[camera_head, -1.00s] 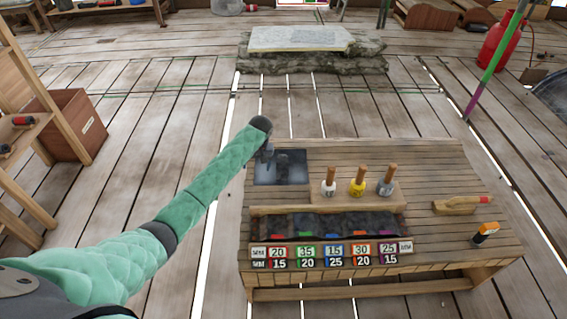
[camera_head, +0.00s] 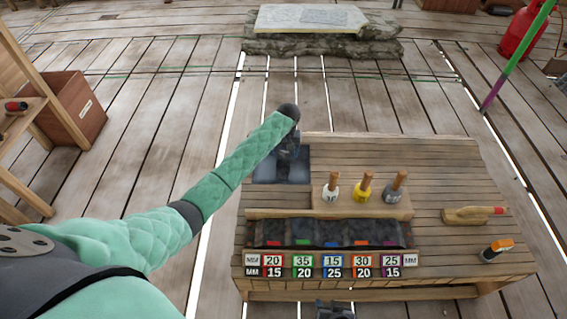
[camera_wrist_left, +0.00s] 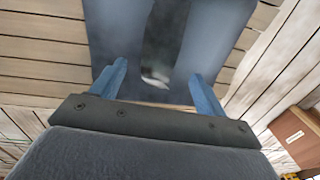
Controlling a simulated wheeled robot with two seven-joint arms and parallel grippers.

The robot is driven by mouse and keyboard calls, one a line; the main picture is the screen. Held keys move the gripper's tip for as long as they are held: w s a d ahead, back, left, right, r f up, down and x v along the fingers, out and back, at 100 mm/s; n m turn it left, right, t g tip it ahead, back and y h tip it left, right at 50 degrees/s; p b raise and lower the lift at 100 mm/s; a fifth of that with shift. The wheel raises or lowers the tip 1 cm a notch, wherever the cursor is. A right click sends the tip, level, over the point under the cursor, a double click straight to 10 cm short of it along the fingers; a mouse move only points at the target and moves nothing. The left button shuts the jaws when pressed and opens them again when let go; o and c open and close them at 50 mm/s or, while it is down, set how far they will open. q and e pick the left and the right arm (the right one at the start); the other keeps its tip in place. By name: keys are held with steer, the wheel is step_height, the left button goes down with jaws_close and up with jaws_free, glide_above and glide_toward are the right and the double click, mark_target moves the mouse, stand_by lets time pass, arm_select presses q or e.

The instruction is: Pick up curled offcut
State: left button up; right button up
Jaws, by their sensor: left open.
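My left gripper (camera_head: 287,158) is over the dark blue-grey plate (camera_head: 265,172) at the bench's back left corner. In the left wrist view its two blue fingers (camera_wrist_left: 159,88) are apart, with nothing held between them. A small pale, curved piece (camera_wrist_left: 155,78), possibly the curled offcut, shows on the dark plate (camera_wrist_left: 110,25) between the fingers; its exact shape is blurred. In the head view my arm and gripper hide that spot. A dark piece at the bottom edge looks like my right gripper (camera_head: 334,311); most of it is cut off.
A wooden block with white, yellow and grey wood-handled tools (camera_head: 363,190) stands right of the plate. In front is a dark trough (camera_head: 330,230) above number labels. A wooden plane-like tool (camera_head: 473,215) and an orange-tipped item (camera_head: 497,249) lie at the right. The bench's back right is clear.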

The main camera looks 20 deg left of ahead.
mark_target(284, 159)
arm_select(q)
steer(key=f, duration=0.4)
steer(key=shift+s+f, duration=0.2)
steer(key=shift+s, duration=0.2)
steer(key=c, duration=1.2)
